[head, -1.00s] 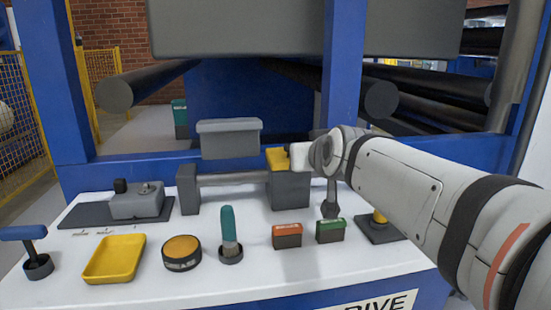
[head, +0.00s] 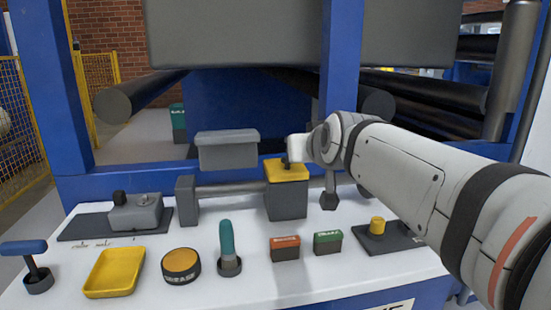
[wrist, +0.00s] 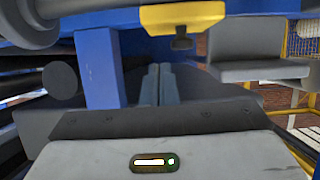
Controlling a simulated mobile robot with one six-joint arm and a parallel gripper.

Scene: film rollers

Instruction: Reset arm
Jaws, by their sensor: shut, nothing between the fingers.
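My arm reaches in from the right in the head view. Its white end is beside and just above a grey block with a yellow top (head: 287,173). The yellow top (wrist: 183,18) and its dark knob (wrist: 182,43) also show at the top of the wrist view. My gripper (wrist: 158,72) shows in the wrist view as two blue-grey fingers lying together, shut and empty, apart from the knob. In the head view the fingers cannot be clearly made out.
A grey box (head: 227,150) and blue posts stand behind.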

